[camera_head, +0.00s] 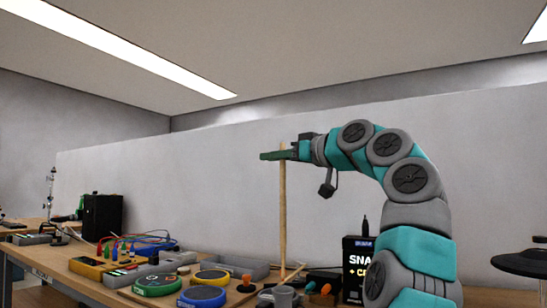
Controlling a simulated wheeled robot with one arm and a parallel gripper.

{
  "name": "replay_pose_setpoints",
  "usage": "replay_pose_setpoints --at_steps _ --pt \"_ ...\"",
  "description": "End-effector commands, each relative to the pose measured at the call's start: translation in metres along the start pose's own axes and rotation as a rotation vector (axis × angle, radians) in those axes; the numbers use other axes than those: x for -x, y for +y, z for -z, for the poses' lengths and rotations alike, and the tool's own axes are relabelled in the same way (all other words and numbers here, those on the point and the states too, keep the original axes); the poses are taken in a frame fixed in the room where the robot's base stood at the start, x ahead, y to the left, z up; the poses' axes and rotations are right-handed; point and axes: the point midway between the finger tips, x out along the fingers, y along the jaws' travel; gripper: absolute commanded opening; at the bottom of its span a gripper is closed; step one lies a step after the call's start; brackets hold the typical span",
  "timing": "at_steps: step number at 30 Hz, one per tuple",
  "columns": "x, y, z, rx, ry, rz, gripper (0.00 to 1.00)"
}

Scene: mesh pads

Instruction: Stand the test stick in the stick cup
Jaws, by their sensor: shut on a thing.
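My gripper (280,154) is shut on the upper end of the test stick (283,215), a long, thin, pale wooden stick. The stick hangs upright below the jaws, with a short bit showing above them. The grey stick cup (284,298) stands on the bench at the bottom of the view, below my gripper. The lower end of the stick meets the cup's rim in the picture; I cannot tell whether it is inside, above or behind the cup. A short slanted pale stick (293,273) shows at the cup.
Round pads in green (157,284), blue (202,296) and yellow (211,277) lie left of the cup. Orange-topped items (326,289) and a black box (357,268) stand to its right. Cables and meters fill the bench further left. The air around the stick is clear.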

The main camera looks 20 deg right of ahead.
Motion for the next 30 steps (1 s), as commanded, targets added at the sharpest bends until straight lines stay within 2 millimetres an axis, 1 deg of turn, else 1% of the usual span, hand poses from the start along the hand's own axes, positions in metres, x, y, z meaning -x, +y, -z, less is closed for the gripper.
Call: replay_pose_setpoints --at_steps 1,30 --pt "0.000 0.000 -0.009 0.000 0.000 0.000 0.00" --pt "0.000 -0.001 -0.096 -0.001 0.001 0.001 0.00"
